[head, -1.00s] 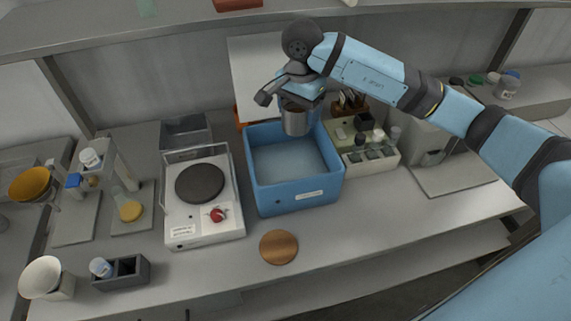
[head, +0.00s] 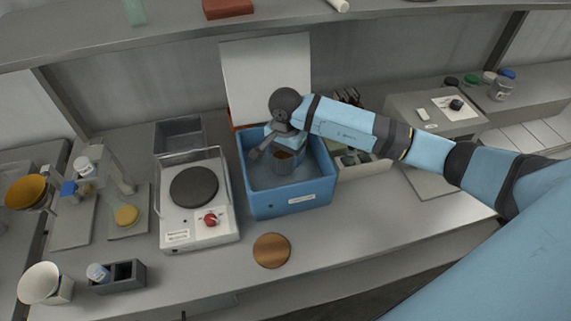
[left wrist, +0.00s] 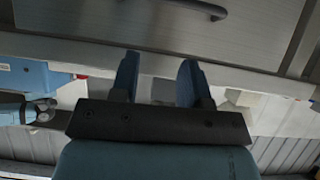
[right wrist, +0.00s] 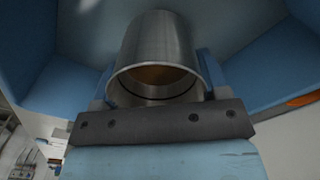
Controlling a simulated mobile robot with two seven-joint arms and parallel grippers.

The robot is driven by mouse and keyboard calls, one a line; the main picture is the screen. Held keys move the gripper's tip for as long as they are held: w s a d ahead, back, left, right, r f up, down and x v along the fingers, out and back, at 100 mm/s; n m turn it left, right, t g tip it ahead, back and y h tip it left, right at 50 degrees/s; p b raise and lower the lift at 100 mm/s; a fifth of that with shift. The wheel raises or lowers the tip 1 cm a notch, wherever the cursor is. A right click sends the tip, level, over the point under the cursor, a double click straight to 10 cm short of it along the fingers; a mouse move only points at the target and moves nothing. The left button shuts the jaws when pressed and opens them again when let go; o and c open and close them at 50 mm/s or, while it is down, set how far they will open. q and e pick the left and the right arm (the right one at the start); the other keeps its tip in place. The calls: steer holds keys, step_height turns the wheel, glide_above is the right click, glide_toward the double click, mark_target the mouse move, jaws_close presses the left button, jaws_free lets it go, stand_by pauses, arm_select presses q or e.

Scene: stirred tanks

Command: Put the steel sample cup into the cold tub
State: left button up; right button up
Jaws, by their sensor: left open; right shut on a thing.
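The steel sample cup (head: 287,163) is inside the walls of the blue cold tub (head: 290,203) in the head view. Brown contents show in the cup's mouth. My right gripper (head: 277,150) reaches down into the tub and is shut on the cup. In the right wrist view the cup (right wrist: 158,55) sits between the two blue fingers (right wrist: 155,85), with the blue tub walls (right wrist: 270,50) around it. I cannot tell whether the cup touches the tub floor. My left gripper (left wrist: 157,80) is open and empty in the left wrist view, apart from the cup and tub.
A round brown disc (head: 271,250) lies in front of the tub. A white panel (head: 265,75) stands behind it. A rack (head: 368,170) is close on the right. The front bench is mostly clear.

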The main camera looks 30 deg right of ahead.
step_height(320, 180, down, 6)
steer(key=shift+r+p, duration=0.2)
steer(key=shift+p, duration=0.1)
steer(key=shift+f, duration=0.2)
steer(key=o, duration=1.1)
steer(key=shift+c, duration=0.2)
steer(key=shift+r, duration=0.3)
step_height(320, 180, up, 11)
steer(key=shift+f+b, duration=0.15)
steer(key=shift+b, duration=0.95)
steer(key=shift+r, duration=0.5)
